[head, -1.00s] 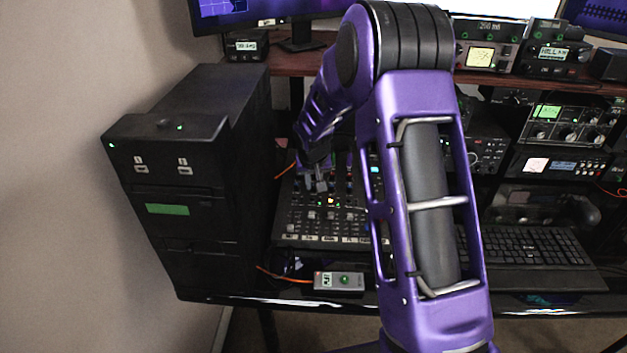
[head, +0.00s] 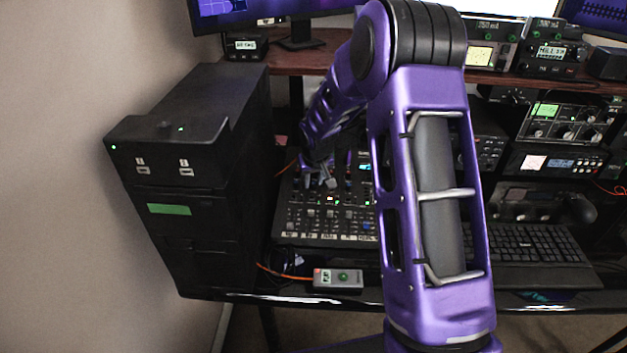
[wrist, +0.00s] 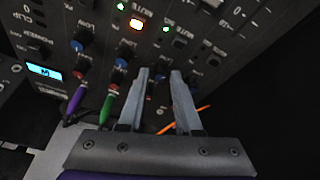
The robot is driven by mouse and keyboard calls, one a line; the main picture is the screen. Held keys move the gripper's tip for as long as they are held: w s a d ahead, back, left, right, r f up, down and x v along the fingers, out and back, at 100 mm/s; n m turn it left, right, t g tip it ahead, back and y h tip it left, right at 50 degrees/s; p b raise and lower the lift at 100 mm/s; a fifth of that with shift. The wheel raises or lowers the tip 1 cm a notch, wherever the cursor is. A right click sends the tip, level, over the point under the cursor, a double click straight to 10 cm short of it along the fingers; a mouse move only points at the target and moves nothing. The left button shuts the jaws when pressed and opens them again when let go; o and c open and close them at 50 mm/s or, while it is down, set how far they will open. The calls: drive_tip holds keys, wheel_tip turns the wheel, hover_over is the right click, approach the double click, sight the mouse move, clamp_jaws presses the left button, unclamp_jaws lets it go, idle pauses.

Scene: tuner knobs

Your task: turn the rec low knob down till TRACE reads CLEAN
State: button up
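My gripper (wrist: 159,74) is over the mixer's knob rows in the wrist view. Its two grey fingers stand apart, with no knob clearly held between them. A blue knob (wrist: 82,40) beside a "Low" label is left of the fingers. Another blue knob (wrist: 121,65) by a second "Low" label is closer to the left finger. I cannot tell which is the rec low knob. In the head view the mixer (head: 318,226) lies under my gripper (head: 327,183). No readout is legible as TRACE.
Green and purple cable plugs (wrist: 107,105) stand left of the fingers. A black tower (head: 190,225) is left of the mixer, and a small grey button box (head: 338,280) is in front. A keyboard (head: 530,248) lies to the right. A shelf with small displays (head: 246,45) runs behind.

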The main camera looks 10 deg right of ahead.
drive_tip(key=shift+o, duration=0.9)
drive_tip(key=p+v, duration=0.2)
drive_tip(key=v, duration=1.5)
drive_tip(key=shift+r, duration=0.2)
